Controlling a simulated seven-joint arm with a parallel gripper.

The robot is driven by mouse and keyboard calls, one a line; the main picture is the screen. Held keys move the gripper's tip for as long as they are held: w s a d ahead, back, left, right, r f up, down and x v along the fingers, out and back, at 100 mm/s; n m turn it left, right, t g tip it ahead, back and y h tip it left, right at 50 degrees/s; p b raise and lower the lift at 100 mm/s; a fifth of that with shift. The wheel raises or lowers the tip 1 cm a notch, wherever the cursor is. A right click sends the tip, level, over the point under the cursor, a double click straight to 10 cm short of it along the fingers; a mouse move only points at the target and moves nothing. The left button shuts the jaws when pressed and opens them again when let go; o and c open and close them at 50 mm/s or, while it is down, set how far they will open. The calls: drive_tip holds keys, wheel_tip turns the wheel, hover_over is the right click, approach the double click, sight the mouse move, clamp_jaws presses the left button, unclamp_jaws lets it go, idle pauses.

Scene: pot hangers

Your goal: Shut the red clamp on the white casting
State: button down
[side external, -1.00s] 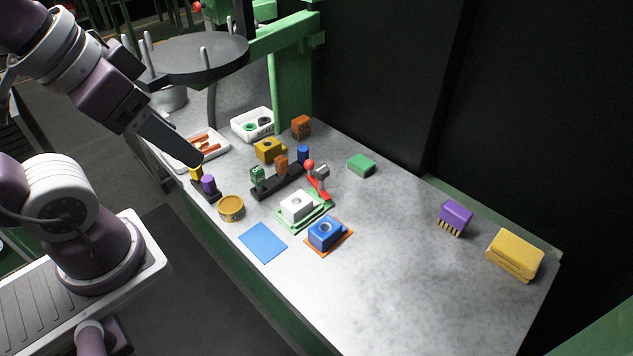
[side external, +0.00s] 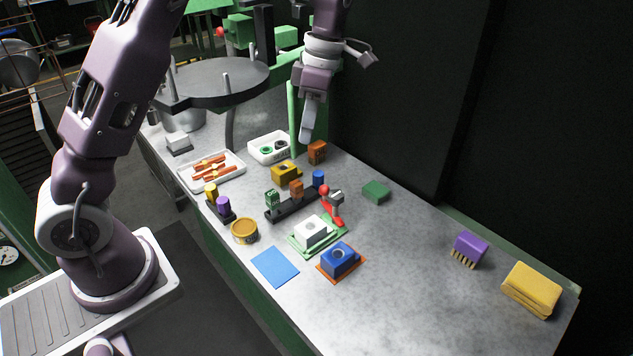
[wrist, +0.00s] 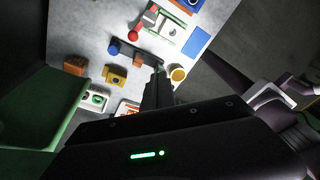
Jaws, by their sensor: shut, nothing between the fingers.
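The white casting (side external: 311,232) sits on a green base plate (side external: 298,243) in the middle of the bench. The red clamp (side external: 334,215) stands at the far right side of the casting, with a red ball knob (side external: 324,190) and a grey metal head (side external: 336,197). The head looks raised and clear of the casting. In the wrist view the casting (wrist: 169,28) and the red knob (wrist: 133,36) show near the top. My gripper (side external: 306,137) is shut and empty, pointing down, high above the back of the bench. Its dark fingers (wrist: 157,85) show in the wrist view.
A dark rack (side external: 283,211) with green, orange and blue pieces stands just behind the casting. A blue block (side external: 340,259) on an orange plate is in front. A yellow block (side external: 287,174), white bin (side external: 268,148) and tray (side external: 204,184) lie behind.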

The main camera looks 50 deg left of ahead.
wheel_tip(320, 180, down, 6)
drive_tip(key=w+a+n+g+y, duration=0.1)
drive_tip(key=w+n, duration=0.1)
drive_tip(key=n, duration=0.2)
drive_tip(key=shift+w+r, duration=0.15)
drive_tip(key=shift+w, duration=0.1)
drive_tip(key=f, duration=1)
drive_tip(key=shift+s+a, duration=0.15)
drive_tip(key=shift+s, duration=0.05)
drive_tip(key=shift+w+d+f, duration=0.1)
drive_tip(key=shift+w+d, duration=0.1)
drive_tip(key=shift+w, duration=0.2)
